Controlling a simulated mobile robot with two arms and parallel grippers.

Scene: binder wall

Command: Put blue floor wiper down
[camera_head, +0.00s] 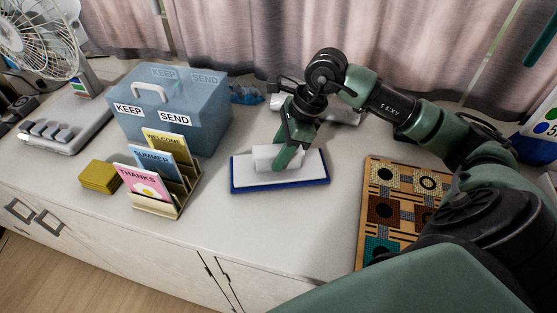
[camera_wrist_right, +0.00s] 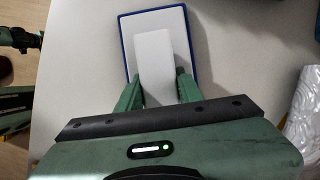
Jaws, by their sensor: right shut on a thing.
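The blue floor wiper (camera_head: 308,174) is a flat white pad with a blue rim and a white block-shaped handle on top. It lies flat at the middle of the white counter, or very close above it; I cannot tell if it touches. My right gripper (camera_head: 284,160) is shut on the white handle, reaching down from above. In the right wrist view the wiper (camera_wrist_right: 183,40) extends away from the gripper (camera_wrist_right: 156,92), with a finger on each side of the handle. My left gripper is not in the head view.
A card rack (camera_head: 180,190) and a blue KEEP/SEND box (camera_head: 205,120) stand left of the wiper. A patterned mat (camera_head: 388,210) lies to the right. A blue crumpled item (camera_head: 246,94) is behind. The counter in front of the wiper is clear up to its edge.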

